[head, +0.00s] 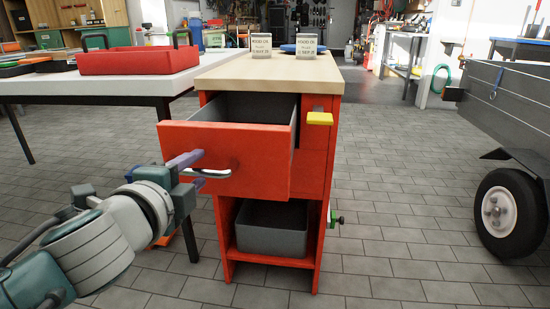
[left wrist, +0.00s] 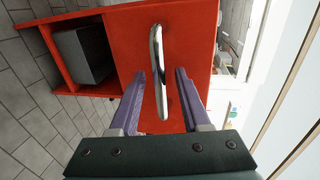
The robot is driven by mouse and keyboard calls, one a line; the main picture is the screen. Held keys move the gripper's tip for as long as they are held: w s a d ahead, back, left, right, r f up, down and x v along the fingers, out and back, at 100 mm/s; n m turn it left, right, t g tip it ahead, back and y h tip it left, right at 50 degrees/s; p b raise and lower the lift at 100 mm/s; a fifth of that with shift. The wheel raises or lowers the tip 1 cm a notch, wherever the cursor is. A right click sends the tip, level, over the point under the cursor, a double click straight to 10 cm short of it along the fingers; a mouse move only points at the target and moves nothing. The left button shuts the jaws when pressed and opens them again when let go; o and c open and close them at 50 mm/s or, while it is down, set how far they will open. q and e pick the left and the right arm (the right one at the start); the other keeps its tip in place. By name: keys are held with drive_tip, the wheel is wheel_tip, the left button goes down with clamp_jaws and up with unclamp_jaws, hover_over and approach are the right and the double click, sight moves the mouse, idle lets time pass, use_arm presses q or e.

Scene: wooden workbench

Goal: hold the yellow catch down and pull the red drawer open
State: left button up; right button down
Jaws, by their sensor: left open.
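The red drawer (head: 232,158) is pulled well out of the red cabinet, and its grey inside shows from above. Its silver bar handle (head: 213,174) is on the front face. The yellow catch (head: 319,118) sticks out at the cabinet's upper right, just under the wooden top, with nothing touching it. My left gripper (head: 190,165) is open at the drawer front. In the left wrist view its two purple fingers stand on either side of the handle (left wrist: 156,48), with gaps between them and the bar. My right gripper is not in view.
A grey bin (head: 271,232) sits on the cabinet's lower shelf. A white table (head: 140,82) with a red tray (head: 137,62) stands at the left. A dark wheeled trailer (head: 512,112) is at the right. Floor in between is clear.

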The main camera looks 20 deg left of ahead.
use_arm(q)
drive_tip(key=shift+s+d+r, duration=0.15)
drive_tip(key=shift+s, duration=0.4)
drive_tip(key=p+v, duration=0.2)
drive_tip(key=v, duration=0.6)
drive_tip(key=shift+s, duration=0.4)
drive_tip(key=shift+r, duration=0.1)
